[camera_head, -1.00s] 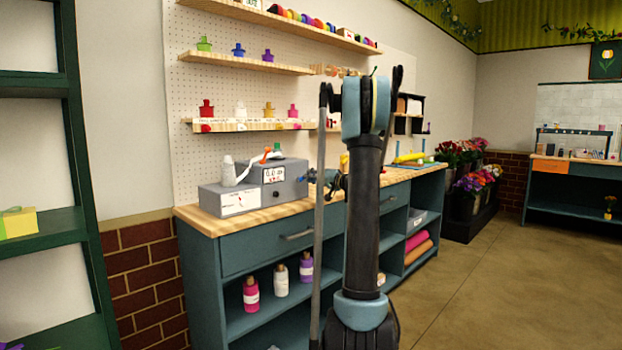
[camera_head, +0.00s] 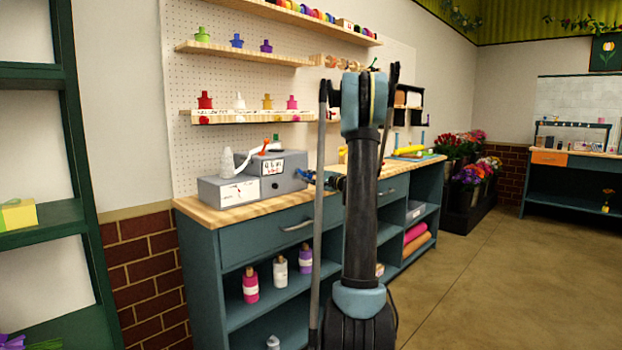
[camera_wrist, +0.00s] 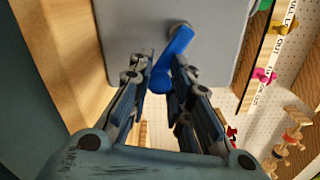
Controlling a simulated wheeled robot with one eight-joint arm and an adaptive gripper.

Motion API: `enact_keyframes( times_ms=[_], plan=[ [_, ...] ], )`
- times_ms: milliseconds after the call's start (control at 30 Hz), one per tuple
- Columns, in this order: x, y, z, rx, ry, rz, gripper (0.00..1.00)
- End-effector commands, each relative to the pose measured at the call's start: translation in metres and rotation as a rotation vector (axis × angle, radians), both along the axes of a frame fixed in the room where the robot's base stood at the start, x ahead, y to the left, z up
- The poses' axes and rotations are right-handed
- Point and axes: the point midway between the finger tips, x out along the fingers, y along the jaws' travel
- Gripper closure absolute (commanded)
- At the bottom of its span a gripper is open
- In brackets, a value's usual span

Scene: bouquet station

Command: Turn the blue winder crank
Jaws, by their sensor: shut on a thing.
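My gripper (camera_wrist: 164,70) is closed around the crank's handle end, one finger on each side. In the head view my gripper (camera_head: 328,181) is at the right end of the box, partly hidden behind my arm.
Wooden shelves with coloured spools (camera_head: 205,101) hang on the pegboard above. A teal cabinet (camera_head: 232,262) with a drawer and bottles is below the counter. A dark green shelf (camera_head: 66,130) stands at the left. Floor (camera_head: 475,270) is open at the right.

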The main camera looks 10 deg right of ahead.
Motion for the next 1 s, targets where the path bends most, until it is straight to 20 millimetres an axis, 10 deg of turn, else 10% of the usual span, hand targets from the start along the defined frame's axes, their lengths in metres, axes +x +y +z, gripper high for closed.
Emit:
enact_keyframes(
  times_ms=[1000],
  plan=[
    [-0.021,0.029,-0.021,0.777,0.567,-0.001,1.00]
  ],
)
